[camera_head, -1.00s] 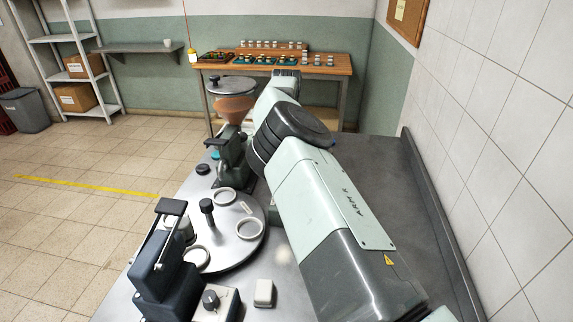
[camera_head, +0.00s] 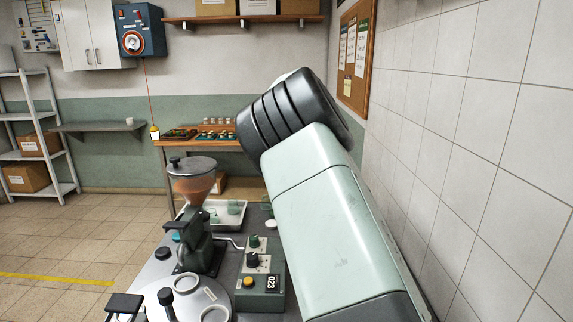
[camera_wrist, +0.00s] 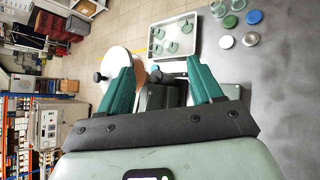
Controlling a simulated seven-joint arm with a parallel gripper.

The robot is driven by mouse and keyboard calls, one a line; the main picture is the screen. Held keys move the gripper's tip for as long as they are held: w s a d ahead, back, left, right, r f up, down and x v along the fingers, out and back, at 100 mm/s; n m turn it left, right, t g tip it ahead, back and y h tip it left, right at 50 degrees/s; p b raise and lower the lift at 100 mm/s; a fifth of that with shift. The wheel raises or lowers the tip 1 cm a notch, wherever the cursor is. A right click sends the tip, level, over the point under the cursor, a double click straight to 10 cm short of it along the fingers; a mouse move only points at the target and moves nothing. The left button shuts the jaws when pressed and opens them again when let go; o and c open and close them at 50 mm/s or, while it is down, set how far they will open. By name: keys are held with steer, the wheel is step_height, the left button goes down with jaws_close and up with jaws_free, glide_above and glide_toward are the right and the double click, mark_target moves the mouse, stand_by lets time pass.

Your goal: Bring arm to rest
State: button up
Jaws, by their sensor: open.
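My gripper (camera_wrist: 158,68) shows in the wrist view with its two teal fingers spread apart and nothing between them. It is above the bench, over the grinder side, with a white tray (camera_wrist: 193,57) beyond the fingertips. In the head view my pale green arm rises from the lower right and bends at a dark ribbed joint. The gripper itself is hidden there.
A grinder (camera_head: 203,235) with a brown hopper stands left of my arm, near a control box (camera_head: 262,284). The tray holds several green items. Loose lids (camera_wrist: 249,39) lie beside it. A tiled wall (camera_head: 480,130) runs along the right.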

steer(key=s+d+r+m+t+h, duration=0.3)
steer(key=d+r+m+t, duration=0.4)
steer(key=d+r+m, duration=0.6)
steer(key=s+d+r+m+h, duration=0.6)
steer(key=s+d+m, duration=0.4)
steer(key=s+d, duration=0.1)
steer(key=s+a+f+m+g, duration=0.2)
steer(key=s+f, duration=0.4)
steer(key=s, duration=0.7)
steer(key=s+a+f+m+g+y, duration=0.1)
steer(key=s+a+f+m+g, duration=0.2)
steer(key=s, duration=1)
steer(key=s+a+f+m+g+y, duration=0.1)
steer(key=s+a+f+m+g, duration=0.2)
steer(key=s, duration=1)
step_height(320, 180, down, 6)
steer(key=m+g, duration=0.2)
steer(key=m, duration=0.2)
steer(key=shift+s+m, duration=0.2)
steer(key=shift+m, duration=0.2)
